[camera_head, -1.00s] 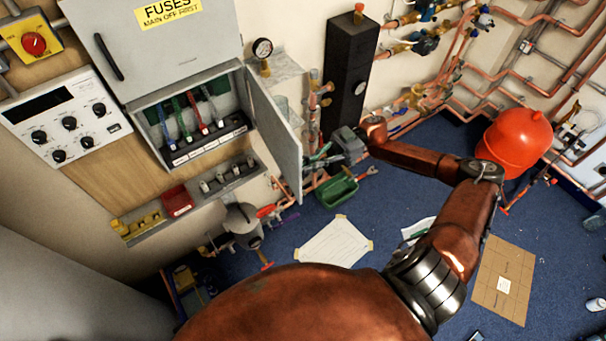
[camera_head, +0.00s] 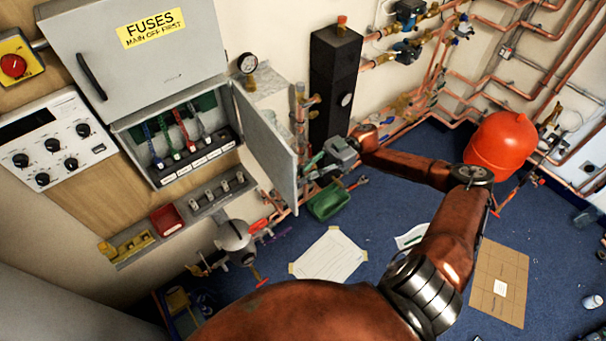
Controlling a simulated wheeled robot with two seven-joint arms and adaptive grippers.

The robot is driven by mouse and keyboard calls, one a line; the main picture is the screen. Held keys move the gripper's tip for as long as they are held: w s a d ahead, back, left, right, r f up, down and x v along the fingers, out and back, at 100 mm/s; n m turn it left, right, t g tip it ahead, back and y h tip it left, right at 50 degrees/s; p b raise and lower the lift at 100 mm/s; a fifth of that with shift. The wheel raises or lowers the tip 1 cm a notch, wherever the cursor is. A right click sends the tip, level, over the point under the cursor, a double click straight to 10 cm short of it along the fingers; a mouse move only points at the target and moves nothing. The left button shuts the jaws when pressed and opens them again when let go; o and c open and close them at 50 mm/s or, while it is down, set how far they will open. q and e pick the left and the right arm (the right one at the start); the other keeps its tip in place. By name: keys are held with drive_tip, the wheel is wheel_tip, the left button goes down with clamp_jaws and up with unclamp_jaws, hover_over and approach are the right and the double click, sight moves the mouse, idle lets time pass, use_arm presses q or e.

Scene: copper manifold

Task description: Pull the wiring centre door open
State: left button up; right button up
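The wiring centre is a grey box below the fuses panel, with coloured wires and a labelled terminal strip (camera_head: 195,153) inside. Its grey door (camera_head: 264,140) stands open, hinged on the box's right side and swung out toward me. My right gripper (camera_head: 312,166) is just right of the door's outer edge, at the end of my copper-coloured arm. Its fingers point left toward the door. They are small against the clutter, so I cannot tell whether they touch the door or are apart. My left gripper is out of view.
The closed fuses panel (camera_head: 150,60) is above the box. A black column (camera_head: 333,90) and copper pipes stand behind my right gripper. A green tray (camera_head: 329,202) and a paper sheet (camera_head: 328,256) lie on the blue floor. A red vessel (camera_head: 502,144) is at right.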

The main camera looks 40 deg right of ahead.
drive_tip(key=d, duration=1.2)
drive_tip(key=shift+w+f, duration=0.1)
